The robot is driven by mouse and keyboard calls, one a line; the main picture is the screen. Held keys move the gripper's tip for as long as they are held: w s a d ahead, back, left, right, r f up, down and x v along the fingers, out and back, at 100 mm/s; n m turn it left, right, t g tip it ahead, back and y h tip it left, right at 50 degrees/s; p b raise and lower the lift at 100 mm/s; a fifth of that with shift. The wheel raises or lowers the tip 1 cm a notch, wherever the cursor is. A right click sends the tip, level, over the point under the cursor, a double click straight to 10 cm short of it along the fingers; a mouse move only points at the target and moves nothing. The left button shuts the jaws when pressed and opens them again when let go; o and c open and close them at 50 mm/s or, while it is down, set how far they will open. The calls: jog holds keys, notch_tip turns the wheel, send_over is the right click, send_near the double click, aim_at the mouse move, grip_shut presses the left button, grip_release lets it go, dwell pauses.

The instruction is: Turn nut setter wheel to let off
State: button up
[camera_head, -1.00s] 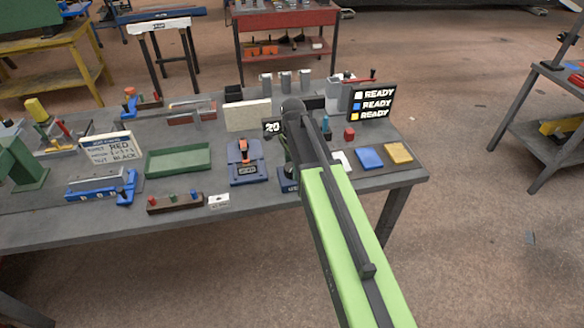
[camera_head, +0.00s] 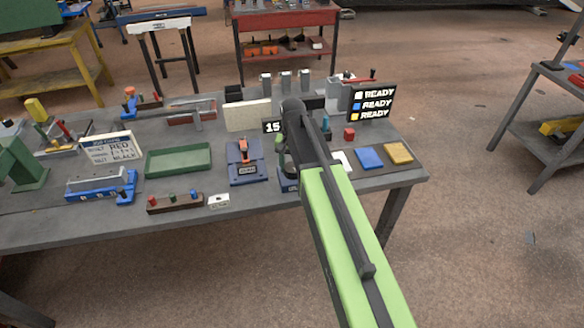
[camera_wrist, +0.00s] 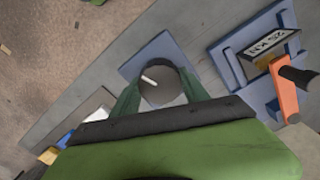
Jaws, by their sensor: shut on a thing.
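The nut setter wheel (camera_wrist: 166,84) is a round dark grey knob with a white pointer mark on its top. It stands on a blue base (camera_wrist: 150,54), whose front also shows in the head view (camera_head: 288,184). My gripper (camera_wrist: 160,90) is shut on the wheel, one green finger on each side of it. In the head view my arm hides the wheel and most of my gripper. A small black display (camera_head: 271,127) reading 15 stands just behind the setter, left of my arm.
Close beside it is a blue device (camera_head: 246,172) with an orange handle (camera_wrist: 285,92); its plate reads 25 kN. On the other side lie white, blue (camera_head: 369,159) and yellow (camera_head: 398,153) plates. A black board (camera_head: 371,103) shows three READY lines. A green tray (camera_head: 178,160) sits left.

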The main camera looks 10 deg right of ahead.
jog(key=n, duration=0.4)
jog(key=shift+n, duration=0.3)
jog(key=n, duration=0.3)
jog(key=shift+n, duration=0.3)
jog(key=n, duration=0.4)
jog(key=shift+n, duration=0.3)
jog(key=n, duration=0.3)
jog(key=shift+n, duration=0.3)
jog(key=n, duration=1.1)
jog(key=shift+n, duration=2.1)
